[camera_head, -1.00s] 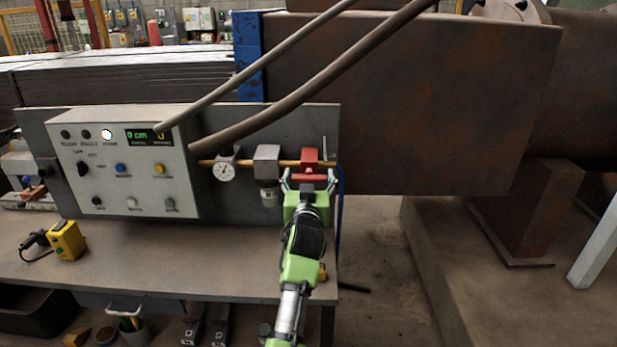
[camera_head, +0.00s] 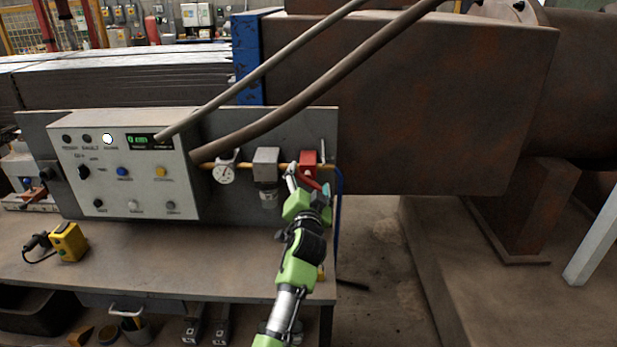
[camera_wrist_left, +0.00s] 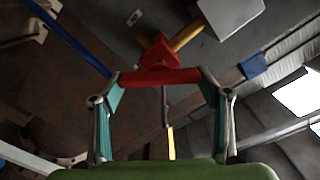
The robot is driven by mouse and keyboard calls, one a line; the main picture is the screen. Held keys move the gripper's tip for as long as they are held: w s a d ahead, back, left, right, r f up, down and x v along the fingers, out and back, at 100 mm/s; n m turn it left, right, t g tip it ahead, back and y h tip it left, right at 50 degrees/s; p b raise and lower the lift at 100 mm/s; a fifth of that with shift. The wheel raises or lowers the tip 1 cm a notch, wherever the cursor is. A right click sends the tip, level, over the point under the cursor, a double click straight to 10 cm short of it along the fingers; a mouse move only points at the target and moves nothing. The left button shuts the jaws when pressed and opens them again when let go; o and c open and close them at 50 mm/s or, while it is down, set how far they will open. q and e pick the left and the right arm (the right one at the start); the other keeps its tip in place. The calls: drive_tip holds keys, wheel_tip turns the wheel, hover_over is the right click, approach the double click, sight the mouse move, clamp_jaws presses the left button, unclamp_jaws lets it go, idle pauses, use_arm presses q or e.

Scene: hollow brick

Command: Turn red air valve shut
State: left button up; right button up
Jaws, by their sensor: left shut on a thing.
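The red air valve (camera_head: 308,158) sits at the right end of a brass pipe on the grey back panel. It also shows in the left wrist view (camera_wrist_left: 158,52), with its red bar handle (camera_wrist_left: 160,77) just in front of it. My left gripper (camera_head: 308,180) is shut on the handle, one finger at each end of the bar. In the head view the gripper is rolled, and the handle slants down to the right, partly hidden by the fingers. My right gripper is in neither view.
A grey regulator block (camera_head: 265,163) and a dial gauge (camera_head: 225,173) sit on the pipe left of the valve. A control box (camera_head: 125,170) stands further left. A blue hose (camera_head: 338,215) hangs close right. The bench top (camera_head: 170,260) below is mostly clear.

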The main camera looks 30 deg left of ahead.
use_arm(q)
drive_tip(key=m+p, duration=0.1)
drive_tip(key=m, duration=0.4)
drive_tip(key=shift+r+m+p, duration=0.1)
drive_tip(key=shift+m+p, duration=0.2)
drive_tip(key=shift+p, duration=0.1)
drive_tip(key=m+p, duration=0.1)
drive_tip(key=m, duration=0.2)
drive_tip(key=shift+a+m, duration=0.1)
drive_tip(key=shift+m, duration=0.2)
drive_tip(key=shift+w+m+p, duration=0.1)
drive_tip(key=shift+m+p, duration=0.25)
drive_tip(key=shift+m, duration=0.15)
drive_tip(key=o, duration=1.1)
drive_tip(key=shift+a+f, duration=0.15)
drive_tip(key=shift+f, duration=0.15)
